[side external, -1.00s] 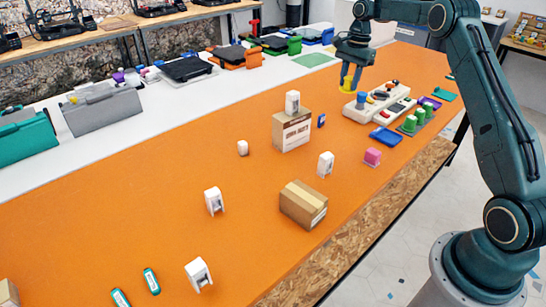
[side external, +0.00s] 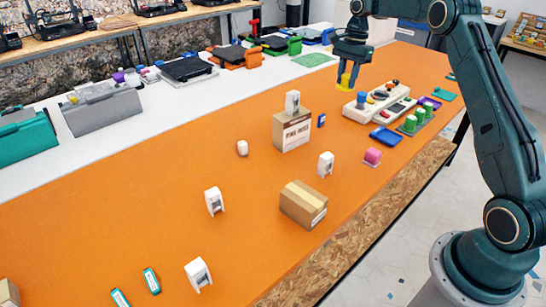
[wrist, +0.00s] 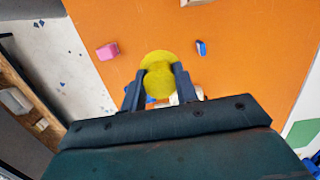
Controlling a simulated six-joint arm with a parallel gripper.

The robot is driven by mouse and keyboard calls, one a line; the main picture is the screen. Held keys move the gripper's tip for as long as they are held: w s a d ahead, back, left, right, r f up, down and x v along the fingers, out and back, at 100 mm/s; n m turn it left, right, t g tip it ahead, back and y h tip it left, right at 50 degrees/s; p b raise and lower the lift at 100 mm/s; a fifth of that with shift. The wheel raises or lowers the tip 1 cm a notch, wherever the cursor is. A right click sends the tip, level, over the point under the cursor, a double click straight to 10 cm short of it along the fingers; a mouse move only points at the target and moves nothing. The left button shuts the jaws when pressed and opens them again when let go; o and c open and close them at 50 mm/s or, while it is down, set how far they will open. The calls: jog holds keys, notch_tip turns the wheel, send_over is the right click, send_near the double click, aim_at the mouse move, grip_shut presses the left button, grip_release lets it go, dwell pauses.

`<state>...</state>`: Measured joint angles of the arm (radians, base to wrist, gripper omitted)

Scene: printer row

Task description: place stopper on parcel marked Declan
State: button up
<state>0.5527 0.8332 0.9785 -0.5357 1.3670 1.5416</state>
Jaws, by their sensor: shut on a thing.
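My gripper (side external: 347,73) is shut on a yellow stopper (side external: 344,82) and holds it above the orange table, behind the control box. In the wrist view the stopper shows as a round yellow disc (wrist: 158,72) between my fingertips (wrist: 157,82). One brown parcel (side external: 291,134) with a printed label stands upright mid-table, with a white piece (side external: 292,103) on top. A lower brown parcel (side external: 303,205) lies nearer the front edge. A third brown box (side external: 8,293) is cut off at the lower left. I cannot read the name Declan on any of them.
White holders (side external: 214,201) stand about the orange table (side external: 120,215). A pink block (side external: 372,156), a blue tray (side external: 386,136), a small blue item (side external: 321,120), green cups (side external: 410,122) and a control box (side external: 370,107) lie near the parcels. The left of the table is mostly clear.

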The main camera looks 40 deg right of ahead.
jog(key=a+r, duration=0.3)
jog(key=a, duration=0.6)
notch_tip(320, 180, up, 4)
send_over(303, 196)
jog(key=shift+d+r, duration=0.15)
jog(key=shift+d, duration=0.05)
notch_tip(303, 196, down, 20)
dwell(0.5)
